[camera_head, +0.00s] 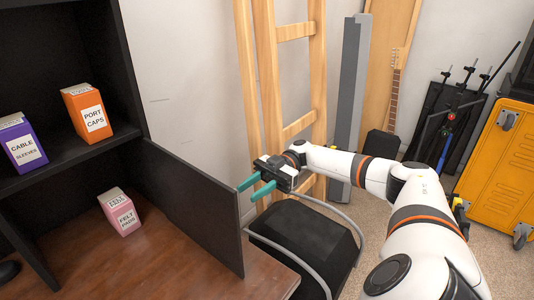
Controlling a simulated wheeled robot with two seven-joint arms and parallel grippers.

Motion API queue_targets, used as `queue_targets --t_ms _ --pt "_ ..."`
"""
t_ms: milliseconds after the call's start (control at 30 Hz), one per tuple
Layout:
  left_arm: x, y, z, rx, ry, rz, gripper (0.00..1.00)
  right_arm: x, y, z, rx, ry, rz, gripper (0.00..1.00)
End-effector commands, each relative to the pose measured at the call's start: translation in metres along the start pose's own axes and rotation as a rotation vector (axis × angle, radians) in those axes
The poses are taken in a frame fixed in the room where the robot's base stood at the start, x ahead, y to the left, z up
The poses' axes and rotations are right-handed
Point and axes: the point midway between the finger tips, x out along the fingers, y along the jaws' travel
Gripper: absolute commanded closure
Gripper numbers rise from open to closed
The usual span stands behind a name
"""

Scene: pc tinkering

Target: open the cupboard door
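The cupboard door (192,206) is a flat dark panel at the lower right side of the black cupboard (130,75). It stands swung outward, and the lower compartment behind it is exposed. No handle shows on the side of the door I see. My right gripper (251,190) has two teal fingers, apart with nothing between them. It is just right of the door's free edge, near its upper corner, with its fingertips pointing left toward the door. I cannot tell whether they touch it. My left gripper is not in view.
A pink felt pads box (120,212) sits in the lower compartment on the brown desk (175,265). Orange (87,112) and purple (21,142) boxes stand on the shelf above. A black box (305,240) and grey cable are below my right arm. A wooden ladder (266,80) stands behind.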

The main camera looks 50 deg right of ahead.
Motion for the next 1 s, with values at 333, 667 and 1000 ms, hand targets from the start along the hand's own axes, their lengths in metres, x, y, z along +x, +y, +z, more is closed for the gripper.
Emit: queue_targets --t_ms 333,667,1000 --pt "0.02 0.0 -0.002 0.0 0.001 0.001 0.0 -0.064 -0.002 -0.001 -0.005 -0.002 -0.003 0.66" --pt "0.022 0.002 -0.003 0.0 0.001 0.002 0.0 -0.076 -0.001 0.0 -0.001 -0.001 0.001 0.66" --pt "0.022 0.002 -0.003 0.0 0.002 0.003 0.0 -0.075 -0.001 0.0 -0.001 -0.001 0.0 0.66"
